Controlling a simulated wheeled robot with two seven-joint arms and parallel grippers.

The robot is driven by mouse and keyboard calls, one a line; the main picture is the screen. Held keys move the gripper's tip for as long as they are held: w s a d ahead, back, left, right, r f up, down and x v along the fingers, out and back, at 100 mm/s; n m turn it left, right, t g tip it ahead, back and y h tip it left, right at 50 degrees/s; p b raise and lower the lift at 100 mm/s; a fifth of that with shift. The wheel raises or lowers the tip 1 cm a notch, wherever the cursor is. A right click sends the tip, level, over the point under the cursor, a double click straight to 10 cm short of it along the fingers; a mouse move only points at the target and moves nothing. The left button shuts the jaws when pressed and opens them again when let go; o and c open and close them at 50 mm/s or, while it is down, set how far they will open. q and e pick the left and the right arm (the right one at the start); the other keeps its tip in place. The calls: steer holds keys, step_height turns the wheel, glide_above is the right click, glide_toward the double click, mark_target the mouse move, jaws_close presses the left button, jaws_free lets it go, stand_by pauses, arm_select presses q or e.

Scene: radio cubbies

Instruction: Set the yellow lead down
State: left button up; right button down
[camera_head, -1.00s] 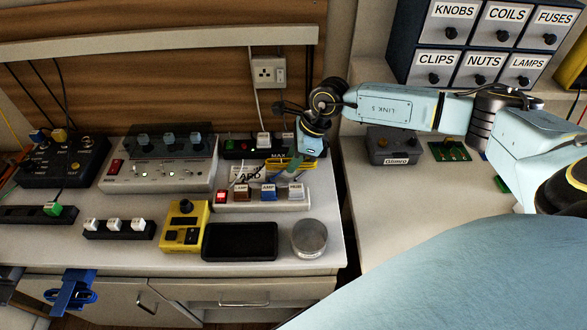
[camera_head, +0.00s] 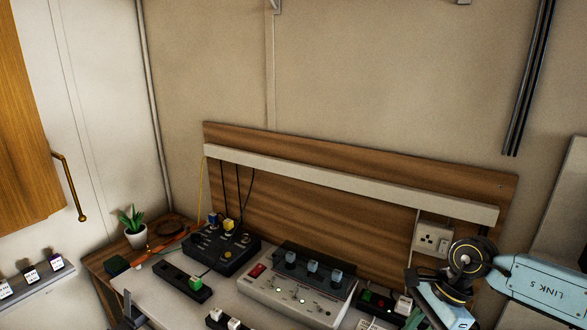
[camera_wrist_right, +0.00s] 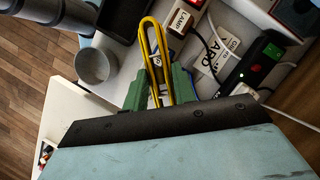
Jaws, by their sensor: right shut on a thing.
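The yellow lead (camera_wrist_right: 146,48) shows in the right wrist view as a long narrow loop. My right gripper (camera_wrist_right: 158,88), with green fingers, is shut on it, and the loop sticks out past the fingertips. Below it, the lead hangs over or lies by the bench top; I cannot tell whether it touches. In the head view my right wrist (camera_head: 465,262) is at the lower right. The held lead cannot be made out there. My left gripper is not clearly in view.
In the right wrist view a grey round tin (camera_wrist_right: 96,66), a LAMP switch block (camera_wrist_right: 181,20) and a black power strip (camera_wrist_right: 252,62) are close by. In the head view a wall socket (camera_head: 432,238) and a grey switch panel (camera_head: 290,300) stand near my right arm.

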steer(key=s+a+r+n+g+h, duration=0.3)
steer(key=r+n, duration=0.4)
steer(key=n, duration=0.8)
steer(key=shift+s+a+r+n+g+h, duration=0.15)
steer(key=shift+s+a+n+g+h, duration=0.2)
steer(key=shift+h, duration=0.35)
steer(key=shift+w, duration=0.15)
steer(key=shift+r, duration=0.1)
steer(key=shift+d, duration=0.1)
